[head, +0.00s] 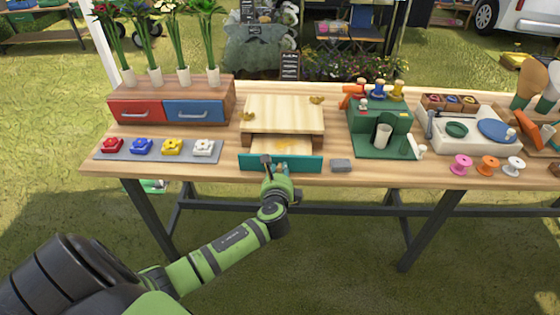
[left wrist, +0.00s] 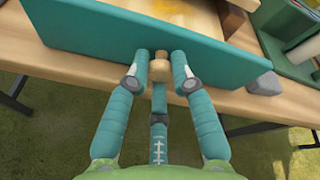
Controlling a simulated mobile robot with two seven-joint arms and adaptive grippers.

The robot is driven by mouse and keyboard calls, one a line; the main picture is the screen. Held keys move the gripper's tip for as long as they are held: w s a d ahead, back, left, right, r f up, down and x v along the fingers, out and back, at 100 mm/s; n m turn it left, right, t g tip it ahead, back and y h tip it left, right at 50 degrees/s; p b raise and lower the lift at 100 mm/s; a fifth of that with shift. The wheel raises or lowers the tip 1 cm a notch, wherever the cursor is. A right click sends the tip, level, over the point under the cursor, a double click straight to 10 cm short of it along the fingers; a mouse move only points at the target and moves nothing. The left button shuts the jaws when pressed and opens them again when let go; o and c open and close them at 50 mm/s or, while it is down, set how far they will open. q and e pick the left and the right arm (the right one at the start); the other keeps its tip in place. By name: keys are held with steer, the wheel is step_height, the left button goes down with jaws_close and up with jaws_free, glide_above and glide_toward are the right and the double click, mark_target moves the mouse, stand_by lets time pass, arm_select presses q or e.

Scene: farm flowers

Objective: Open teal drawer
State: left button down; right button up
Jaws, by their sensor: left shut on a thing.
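The teal drawer (head: 310,163) in the head view sits under a light wooden box (head: 284,118) at the middle of the table. It is pulled out, and its wooden inside shows between the teal front and the box. In the left wrist view the teal drawer front (left wrist: 95,45) spans the top, with a round wooden knob (left wrist: 160,70) at its middle. My left gripper (left wrist: 160,72) is shut on the knob, one finger on each side; it also shows in front of the drawer in the head view (head: 278,172). My right gripper is not in view.
A grey block (head: 341,165) lies just right of the drawer front. A wooden unit with red (head: 136,111) and blue (head: 195,111) drawers stands left, behind a grey tray (head: 203,152) of coloured pieces. A green station (head: 382,118) stands right. Grass lies before the table.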

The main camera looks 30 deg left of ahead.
arm_select(q)
steer(key=p+v, duration=0.1)
steer(key=v, duration=0.2)
steer(key=shift+s+d+f, duration=0.15)
steer(key=shift+s+d+f+p, duration=0.25)
steer(key=shift+s+d+p, duration=0.25)
steer(key=shift+s, duration=0.4)
steer(key=c, duration=1.3)
jaws_free()
steer(key=shift+c, duration=0.2)
steer(key=v, duration=1.2)
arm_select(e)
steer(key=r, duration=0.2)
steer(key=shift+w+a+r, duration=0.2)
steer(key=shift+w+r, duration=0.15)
arm_select(q)
steer(key=shift+s, duration=0.1)
